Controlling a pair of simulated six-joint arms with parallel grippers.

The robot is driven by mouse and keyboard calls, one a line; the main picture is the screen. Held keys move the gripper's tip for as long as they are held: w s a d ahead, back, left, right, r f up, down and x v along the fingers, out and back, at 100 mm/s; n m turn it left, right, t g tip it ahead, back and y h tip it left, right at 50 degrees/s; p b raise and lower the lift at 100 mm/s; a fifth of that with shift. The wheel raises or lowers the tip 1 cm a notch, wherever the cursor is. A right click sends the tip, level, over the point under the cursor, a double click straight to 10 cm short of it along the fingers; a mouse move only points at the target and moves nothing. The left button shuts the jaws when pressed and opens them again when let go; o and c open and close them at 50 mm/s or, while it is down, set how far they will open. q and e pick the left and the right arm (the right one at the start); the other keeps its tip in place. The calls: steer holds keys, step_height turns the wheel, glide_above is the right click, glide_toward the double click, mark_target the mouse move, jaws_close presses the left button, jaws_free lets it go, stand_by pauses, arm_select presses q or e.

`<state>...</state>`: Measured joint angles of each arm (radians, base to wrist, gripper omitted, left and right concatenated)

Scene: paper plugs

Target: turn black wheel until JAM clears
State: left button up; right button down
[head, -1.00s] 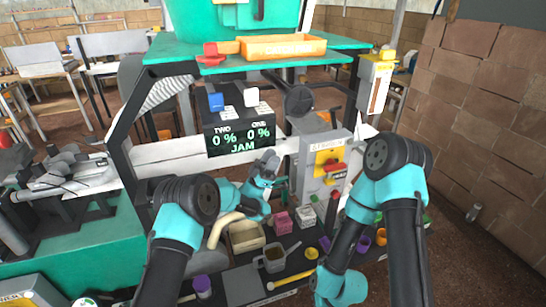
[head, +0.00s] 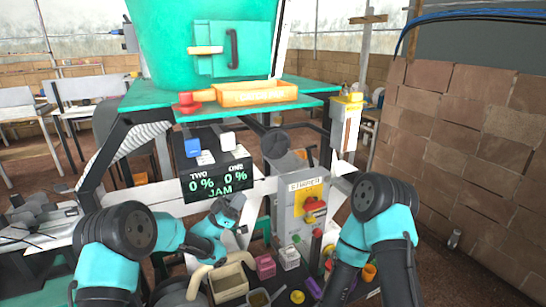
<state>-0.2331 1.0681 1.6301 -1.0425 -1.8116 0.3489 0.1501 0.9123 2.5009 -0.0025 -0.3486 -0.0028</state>
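The black wheel (head: 276,142) is a dark round disc on the machine, right of the display and under the green shelf. The black display (head: 217,181) reads "TWO 0 %", "ONE 0 %" and "JAM" in green. My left gripper (head: 238,204) is just below the display's right side, lower and left of the wheel, apart from it. It is small and partly turned away, so its fingers are unclear. My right arm reaches down at the right, and its gripper is out of view.
A grey control box (head: 302,212) with a yellow panel and red switch stands right of my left gripper. A yellow tray (head: 257,94) sits on the green shelf above. Below are a beige bin (head: 229,283) and a pink block (head: 265,266). A brick wall is at the right.

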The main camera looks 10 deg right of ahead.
mark_target(270, 158)
arm_select(q)
steer(key=x, duration=1.7)
steer(key=shift+d+r, duration=0.1)
steer(key=shift+d, duration=0.1)
steer(key=shift+c, duration=0.5)
